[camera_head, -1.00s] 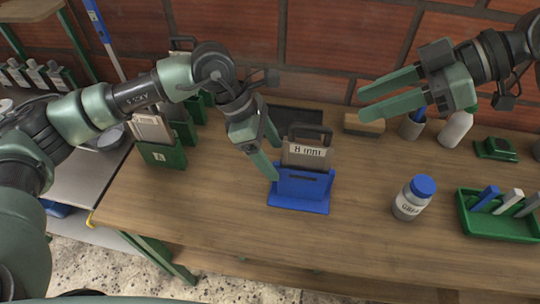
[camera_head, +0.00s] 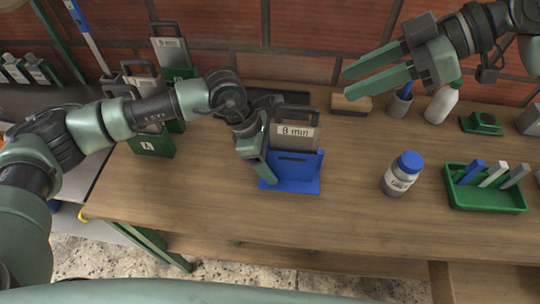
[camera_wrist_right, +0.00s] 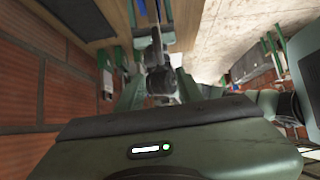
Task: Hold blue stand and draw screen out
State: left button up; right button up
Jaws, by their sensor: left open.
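The blue stand (camera_head: 298,178) is upright on the wooden table, near its middle. A grey-brown screen (camera_head: 292,136) with a dark handle and a label reading "8 min" sits upright in it. My left gripper (camera_head: 264,172) is open at the left side of the stand, fingers pointing down. One finger overlaps the stand's left edge; I cannot tell whether it touches. My right gripper (camera_head: 378,80) is open and empty, raised above the back of the table to the right of the screen.
A white bottle with blue cap (camera_head: 402,175) stands right of the stand. A green tray (camera_head: 487,200) holds coloured blocks at the right. A wooden block (camera_head: 352,105), cup (camera_head: 399,103) and spray bottle (camera_head: 441,104) stand behind. Green stands with screens (camera_head: 152,140) are at the left.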

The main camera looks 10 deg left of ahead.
pick_arm(q)
grip_shut()
jog(key=c, duration=1.6)
grip_release()
pick_arm(e)
jog(key=shift+o, duration=0.4)
jog(key=shift+a, duration=0.45)
jog(key=g+h, duration=0.1)
jog(key=h, duration=0.5)
send_near(297, 123)
jog(key=shift+s+a+r+n, duration=0.3)
jog(key=shift+s+a+r, duration=0.2)
jog(key=shift+a+r, duration=0.15)
jog(key=shift+a+f+h, duration=0.1)
jog(key=shift+a+h, duration=0.3)
jog(key=shift+h, duration=0.1)
jog(key=shift+w+a+t+h, duration=0.1)
jog(key=shift+a+t+h, duration=0.1)
jog(key=shift+t+h, duration=0.5)
jog(key=shift+f+h, duration=0.1)
jog(key=shift+h, duration=0.2)
jog(key=f, duration=0.4)
jog(key=a+f, duration=0.1)
jog(key=f, duration=0.6)
jog(key=shift+a+f, duration=0.15)
jog(key=shift+f, duration=0.15)
